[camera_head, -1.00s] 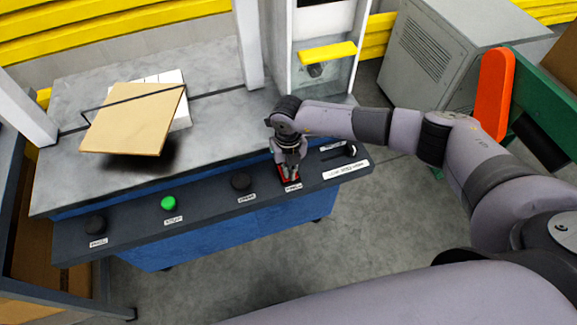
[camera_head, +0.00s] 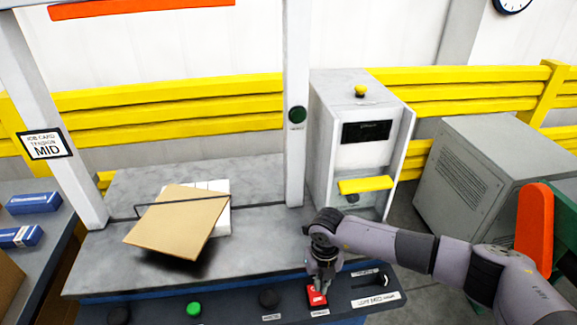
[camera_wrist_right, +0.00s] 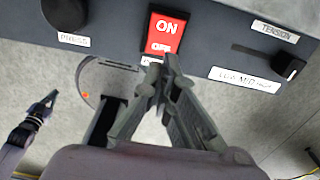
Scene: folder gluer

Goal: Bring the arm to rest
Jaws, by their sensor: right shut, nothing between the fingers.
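My right gripper (camera_head: 319,287) is at the front control panel (camera_head: 345,295), pointing down at the red switch (camera_head: 316,297). In the right wrist view its fingertips (camera_wrist_right: 165,72) are together and empty, just in front of the red switch (camera_wrist_right: 166,32), which reads ON. I cannot tell whether they touch it. What looks like my left gripper (camera_wrist_right: 48,102) shows small at the left of the right wrist view, low over the floor; its jaws are too small to read. It is not in the head view.
A tan cardboard sheet (camera_head: 180,222) lies tilted on the grey machine table (camera_head: 255,235). A black knob (camera_wrist_right: 289,68) is beside the switch. A grey box with a yellow flap (camera_head: 365,185) stands behind my right arm. A grey cabinet (camera_head: 490,175) and orange part (camera_head: 534,225) are at right.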

